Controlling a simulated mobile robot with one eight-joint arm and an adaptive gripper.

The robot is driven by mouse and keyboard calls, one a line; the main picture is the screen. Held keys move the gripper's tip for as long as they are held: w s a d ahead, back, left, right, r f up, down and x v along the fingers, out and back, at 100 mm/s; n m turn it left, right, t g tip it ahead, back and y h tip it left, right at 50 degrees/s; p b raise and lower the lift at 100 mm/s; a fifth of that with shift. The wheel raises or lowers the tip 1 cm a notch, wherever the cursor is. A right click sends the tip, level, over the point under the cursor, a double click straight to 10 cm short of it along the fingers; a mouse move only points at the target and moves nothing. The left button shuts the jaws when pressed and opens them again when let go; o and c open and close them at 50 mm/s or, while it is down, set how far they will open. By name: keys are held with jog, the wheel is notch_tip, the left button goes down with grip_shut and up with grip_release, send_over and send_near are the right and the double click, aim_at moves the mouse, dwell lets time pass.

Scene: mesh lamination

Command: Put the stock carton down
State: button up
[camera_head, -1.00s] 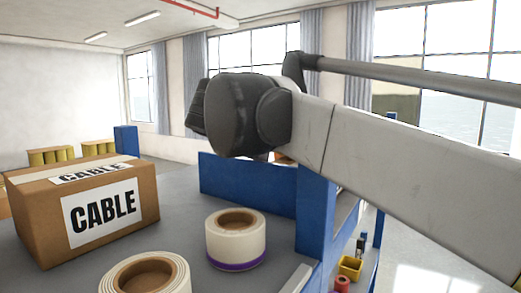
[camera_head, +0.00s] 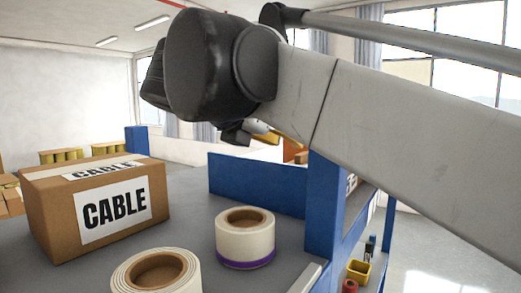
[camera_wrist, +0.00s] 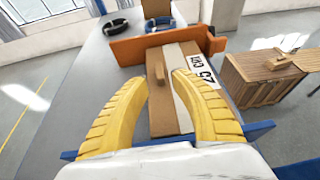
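In the head view my gripper (camera_head: 262,131) shows only as a bit of yellow, mostly hidden behind my arm.
An orange bin or panel (camera_wrist: 130,50) crosses just beyond the carton, with dark coils (camera_wrist: 117,27) behind it. A wooden crate (camera_wrist: 255,82) stands right. In the head view, a CABLE box (camera_head: 60,225) and tape rolls (camera_head: 245,236) sit on the grey top, beside a blue panel (camera_head: 255,184).

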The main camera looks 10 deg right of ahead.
jog(key=shift+v, duration=1.9)
jog(key=shift+w+r, duration=0.1)
